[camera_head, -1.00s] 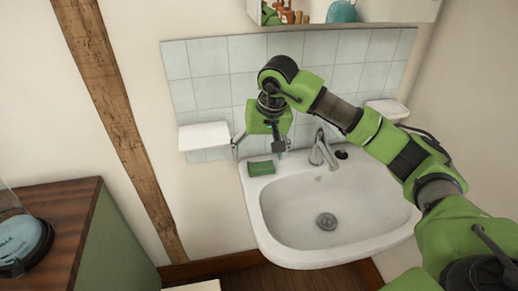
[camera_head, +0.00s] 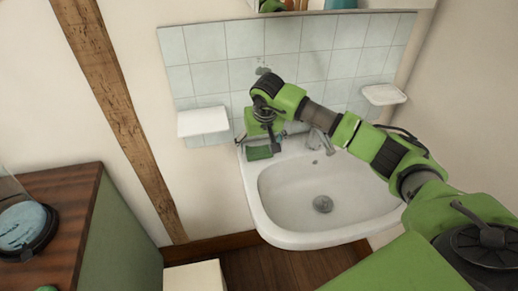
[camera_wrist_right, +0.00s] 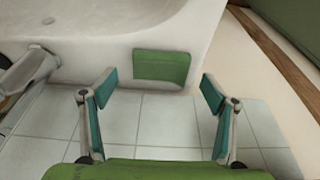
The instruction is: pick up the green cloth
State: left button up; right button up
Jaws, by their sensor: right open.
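The green cloth (camera_head: 259,153) is a small folded rectangle on the left back corner of the white sink (camera_head: 268,222). In the right wrist view the cloth (camera_wrist_right: 161,66) lies flat on the sink rim (camera_wrist_right: 95,66), ahead of my fingers and between their lines. My right gripper (camera_head: 262,140) is just above the cloth in the head view and partly covers it. In the wrist view the right gripper (camera_wrist_right: 158,82) has its two fingers spread wide, with nothing between the pads. My left gripper is not in view.
A chrome tap (camera_head: 319,139) stands at the sink's back, right of the cloth. A white wall ledge (camera_head: 203,121) is at left, a soap dish (camera_head: 384,94) at right. The tiled wall (camera_head: 290,45) is close behind. A wooden-topped cabinet (camera_head: 65,200) stands at lower left.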

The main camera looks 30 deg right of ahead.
jog(key=shift+x, duration=1.35)
jog(key=shift+w+r, duration=0.1)
jog(key=c, duration=1.1)
jog(key=shift+r, duration=0.1)
jog(key=shift+w+r+b, duration=0.1)
jog(key=shift+r+b, duration=0.25)
jog(key=shift+r, duration=0.15)
jog(key=s+a+r+b, duration=0.1)
jog(key=s+a+r, duration=0.1)
jog(key=s+r, duration=0.2)
jog(key=s+a+r+b, duration=0.2)
jog(key=s+a+r, duration=0.1)
jog(key=s+r, duration=0.1)
jog(key=s+a+r+b, duration=0.1)
jog(key=s+a+r, duration=0.2)
jog(key=shift+s+r, duration=0.4)
